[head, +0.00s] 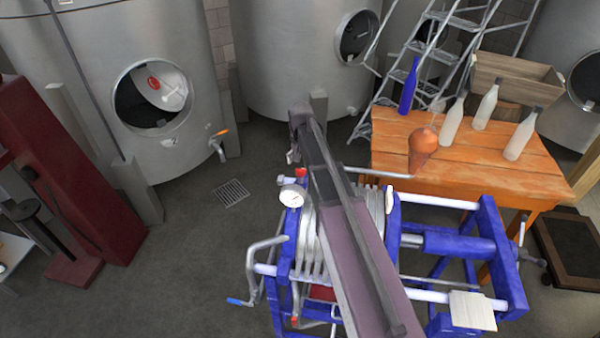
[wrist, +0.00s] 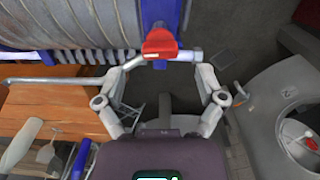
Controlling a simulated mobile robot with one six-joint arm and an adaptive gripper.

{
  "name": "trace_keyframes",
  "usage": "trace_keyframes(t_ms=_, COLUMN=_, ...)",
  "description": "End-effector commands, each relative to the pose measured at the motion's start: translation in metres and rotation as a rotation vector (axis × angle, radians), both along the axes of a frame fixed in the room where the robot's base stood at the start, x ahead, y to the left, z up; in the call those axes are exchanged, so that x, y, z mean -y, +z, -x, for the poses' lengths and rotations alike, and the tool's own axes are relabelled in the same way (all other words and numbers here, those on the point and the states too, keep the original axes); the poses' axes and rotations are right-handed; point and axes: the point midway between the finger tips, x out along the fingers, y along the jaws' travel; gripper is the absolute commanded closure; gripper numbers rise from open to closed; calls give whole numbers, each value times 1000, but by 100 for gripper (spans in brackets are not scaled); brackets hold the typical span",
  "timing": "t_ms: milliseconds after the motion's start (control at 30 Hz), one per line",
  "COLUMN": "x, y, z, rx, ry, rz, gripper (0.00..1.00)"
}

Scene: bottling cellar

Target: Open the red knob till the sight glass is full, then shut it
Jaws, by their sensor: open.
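The red knob (wrist: 159,43) shows at the top middle of the wrist view, on a metal fitting by the blue frame of the filter press. In the head view the red knob (head: 301,172) sits just above a round white gauge (head: 292,195). My gripper (wrist: 163,62) is open and empty, its two fingers spread to either side of the knob in the picture. I cannot tell the depth left between them. In the head view my gripper (head: 292,157) is mostly hidden behind my arm. I cannot make out the sight glass or its level in either view.
The blue press frame (head: 512,265) fills the lower right. A wooden table (head: 480,175) behind it holds a blue bottle (head: 409,88), several pale bottles and an orange-brown cone-shaped object (head: 423,145). Steel tanks stand behind. The floor around the drain (head: 231,193) is clear.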

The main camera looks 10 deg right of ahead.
Motion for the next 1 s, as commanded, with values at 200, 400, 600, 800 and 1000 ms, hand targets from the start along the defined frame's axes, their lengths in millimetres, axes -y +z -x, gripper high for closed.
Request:
trace_keyframes(t_ms=200, x=0, y=-20, z=0, rx=0, ry=1, rz=0, gripper=11)
trace_keyframes(t_ms=400, x=-1, y=-29, z=0, rx=0, ry=1, rz=0, gripper=11)
trace_keyframes(t_ms=600, x=-1, y=-32, z=0, rx=0, ry=1, rz=0, gripper=11)
trace_keyframes(t_ms=800, x=-1, y=-32, z=0, rx=0, ry=2, rz=0, gripper=11)
trace_keyframes(t_ms=1000, x=-1, y=-32, z=0, rx=0, ry=2, rz=0, gripper=38)
